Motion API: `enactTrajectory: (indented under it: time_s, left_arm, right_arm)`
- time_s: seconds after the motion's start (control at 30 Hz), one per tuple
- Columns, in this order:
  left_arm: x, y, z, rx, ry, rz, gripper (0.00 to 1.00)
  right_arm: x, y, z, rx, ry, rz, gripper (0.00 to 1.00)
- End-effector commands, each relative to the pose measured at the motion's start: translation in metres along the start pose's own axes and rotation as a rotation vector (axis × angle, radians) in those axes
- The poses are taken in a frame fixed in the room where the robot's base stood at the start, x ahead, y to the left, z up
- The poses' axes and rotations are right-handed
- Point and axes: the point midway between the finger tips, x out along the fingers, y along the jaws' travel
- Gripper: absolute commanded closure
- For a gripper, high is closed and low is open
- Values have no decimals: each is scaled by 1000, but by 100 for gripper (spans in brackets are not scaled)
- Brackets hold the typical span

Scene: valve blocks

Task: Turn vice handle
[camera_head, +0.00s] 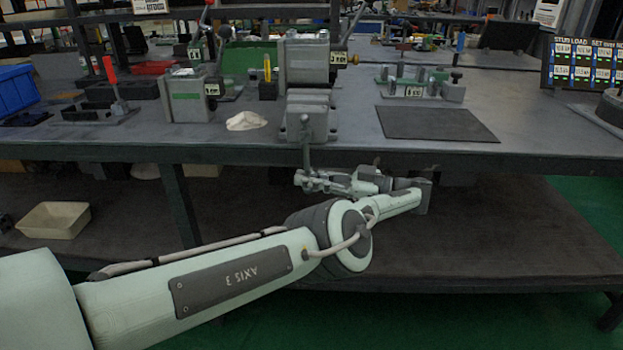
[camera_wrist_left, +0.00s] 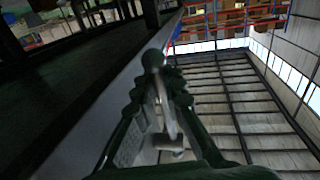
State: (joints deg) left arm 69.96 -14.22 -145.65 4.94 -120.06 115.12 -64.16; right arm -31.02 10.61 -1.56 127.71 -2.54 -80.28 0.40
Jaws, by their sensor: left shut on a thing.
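The grey vice (camera_head: 306,118) is mounted at the front edge of the workbench. Its handle (camera_head: 306,152) hangs down in front of the bench edge, close to upright. My left gripper (camera_head: 306,180) reaches in from below and is shut on the lower part of the handle. In the left wrist view, the dark fingers (camera_wrist_left: 155,88) close around the handle, and a light metal piece (camera_wrist_left: 165,105) shows between them. The fingers hide part of the handle. My right gripper is in neither view.
The workbench (camera_head: 560,135) has a dark mat (camera_head: 437,123) right of the vice and a white cloth (camera_head: 246,121) left of it. Valve blocks (camera_head: 188,97) stand farther left. A lower shelf (camera_head: 480,230) holds a cream bin (camera_head: 53,220) at left.

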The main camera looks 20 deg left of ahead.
Motion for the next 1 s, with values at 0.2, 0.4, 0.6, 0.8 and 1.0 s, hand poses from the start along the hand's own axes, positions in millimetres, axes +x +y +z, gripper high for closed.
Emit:
enactTrajectory:
  time_s: [0.2, 0.4, 0.6, 0.8, 1.0]
  left_arm:
    - [2, 1, -1, -1, 6, 1, 100]
    - [2, 1, -1, -1, 5, 0, 88]
    - [1, 0, -1, 0, 4, -1, 68]
    - [1, 0, 0, 1, 3, -1, 68]
    - [-3, 2, -2, -7, -32, 3, 68]
  right_arm:
    - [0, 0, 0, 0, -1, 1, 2]
    - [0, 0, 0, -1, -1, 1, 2]
    - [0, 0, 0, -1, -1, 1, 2]
    - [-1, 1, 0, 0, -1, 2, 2]
    - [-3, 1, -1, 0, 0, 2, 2]
